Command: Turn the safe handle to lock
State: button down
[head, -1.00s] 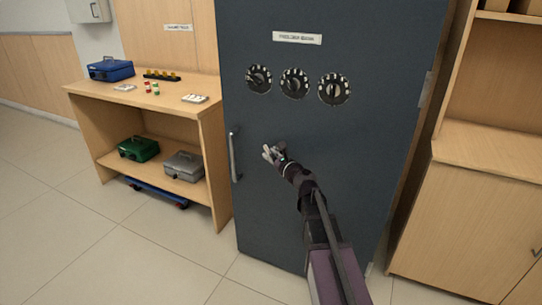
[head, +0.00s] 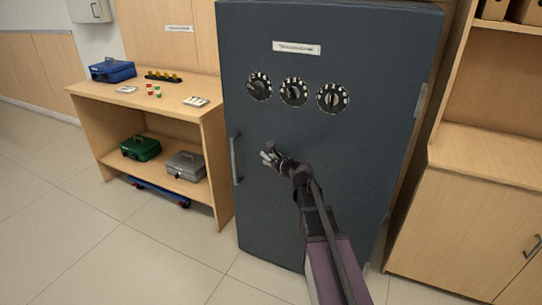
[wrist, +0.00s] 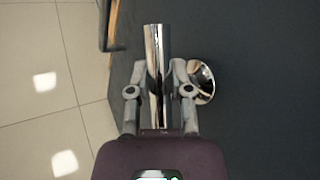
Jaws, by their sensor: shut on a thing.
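The safe handle is a shiny chrome lever (wrist: 155,50) with a round base (wrist: 203,82) on the dark safe door (head: 300,210). My gripper (wrist: 158,85) is shut on the lever in the wrist view, one finger on each side. The lever's free end sticks out beyond the fingertips. In the head view my gripper (head: 268,156) is at the door's mid height, below the dials, and largely hides the lever. The lever's exact turn is hard to tell there.
A vertical pull bar (head: 235,159) is on the door's left edge, just left of my gripper. Three dials (head: 294,92) sit above. A wooden shelf unit (head: 215,150) with cash boxes stands left, a wooden cabinet (head: 480,220) right. The floor at left is clear.

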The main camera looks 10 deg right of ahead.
jog(key=g+h+p, duration=0.1)
jog(key=p, duration=0.1)
jog(key=n+g+h+p, duration=0.1)
jog(key=g+p, duration=0.1)
jog(key=shift+a+f+n+h+p, duration=0.1)
jog(key=shift+a+n+h+p, duration=0.1)
jog(key=shift+n+h+p, duration=0.15)
jog(key=shift+f+n+g+h+p, duration=0.35)
jog(key=shift+n+g+h+p, duration=0.1)
jog(key=shift+g+h+p, duration=0.6)
jog(key=c, duration=0.5)
grip_release()
jog(key=shift+f, duration=0.1)
jog(key=shift+c, duration=0.2)
jog(key=shift+w, duration=0.1)
jog(key=shift+d, duration=0.1)
